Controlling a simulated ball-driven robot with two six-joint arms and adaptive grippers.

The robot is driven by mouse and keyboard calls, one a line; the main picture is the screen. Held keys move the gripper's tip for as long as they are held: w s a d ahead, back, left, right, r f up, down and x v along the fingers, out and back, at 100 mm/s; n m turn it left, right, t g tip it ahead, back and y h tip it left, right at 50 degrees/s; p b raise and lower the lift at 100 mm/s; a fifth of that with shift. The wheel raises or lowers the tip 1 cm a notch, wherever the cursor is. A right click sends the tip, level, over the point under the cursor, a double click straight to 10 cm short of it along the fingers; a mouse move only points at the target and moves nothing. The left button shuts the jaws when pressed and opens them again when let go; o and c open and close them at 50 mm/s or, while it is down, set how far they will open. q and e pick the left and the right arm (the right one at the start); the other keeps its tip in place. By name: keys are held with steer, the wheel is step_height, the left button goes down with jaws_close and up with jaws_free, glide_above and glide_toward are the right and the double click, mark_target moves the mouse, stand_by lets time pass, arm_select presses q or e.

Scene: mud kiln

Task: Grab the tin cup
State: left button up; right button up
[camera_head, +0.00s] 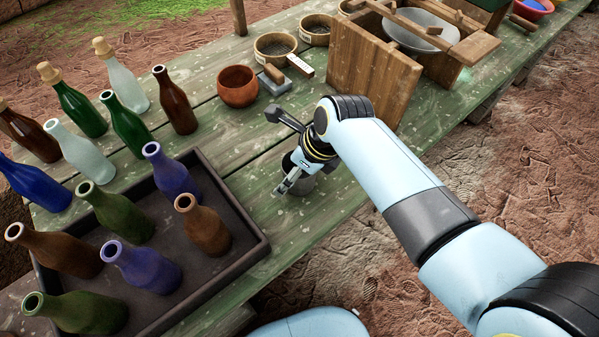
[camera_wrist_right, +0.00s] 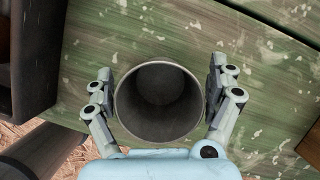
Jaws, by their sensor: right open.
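The tin cup (camera_wrist_right: 160,108) is a grey, round cup standing upright on the green table, seen from above into its empty inside in the right wrist view. In the head view it shows only partly (camera_head: 303,186), mostly hidden behind my right gripper. My right gripper (camera_head: 298,178) is open, with one finger on each side of the cup; both fingers also show in the wrist view (camera_wrist_right: 160,90). My left gripper is not in view.
A dark tray (camera_head: 258,250) with several bottles stands left of the cup, more bottles (camera_head: 175,100) behind it. A reddish bowl (camera_head: 238,88), round sieves (camera_head: 275,48) and a wooden box device (camera_head: 370,70) stand farther back. The table's front edge runs close to the cup.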

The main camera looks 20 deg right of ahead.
steer(key=shift+w+a+f, duration=0.15)
steer(key=shift+f, duration=0.35)
steer(key=c, duration=1.2)
steer(key=shift+r, duration=0.1)
